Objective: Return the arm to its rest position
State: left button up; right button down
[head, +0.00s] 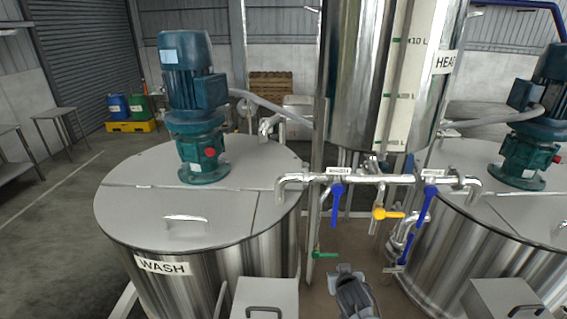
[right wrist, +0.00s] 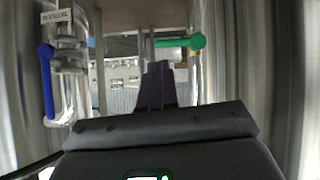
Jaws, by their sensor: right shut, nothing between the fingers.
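My right gripper (head: 345,270) shows at the bottom centre of the head view, low between the two steel tanks. In the right wrist view its dark fingers (right wrist: 157,68) are together with nothing between them. A green-handled valve (head: 318,254) sits to the left of the gripper in the head view. A green handle (right wrist: 197,41) also shows just beyond the fingertips, to their right, in the right wrist view; the fingers look apart from it. My left gripper is not in view.
The WASH tank (head: 165,266) stands left and another lidded tank (head: 470,258) right. A pipe manifold with blue handles (head: 337,203) and a yellow handle (head: 388,214) crosses above the gripper. The HEAD tank (head: 345,75) hangs behind. In the wrist view, a blue handle (right wrist: 47,85) is left.

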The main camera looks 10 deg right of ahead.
jog(key=s+a+f+n+g+y, duration=0.1)
jog(key=s+a+f, duration=0.15)
jog(key=s, duration=0.35)
jog(key=s+a+f+g, duration=0.1)
jog(key=s+a+f, duration=0.1)
jog(key=s+f, duration=0.3)
jog(key=s+d+n+g, duration=0.1)
jog(key=s+g, duration=0.1)
jog(key=s, duration=1.3)
jog(key=s+d+r+g+y, duration=0.1)
jog(key=s+d+g, duration=0.1)
jog(key=s, duration=1.4)
jog(key=shift+r+n+g, duration=0.3)
jog(key=shift+n+g, duration=0.1)
jog(key=shift+g, duration=0.1)
jog(key=shift+a, duration=0.1)
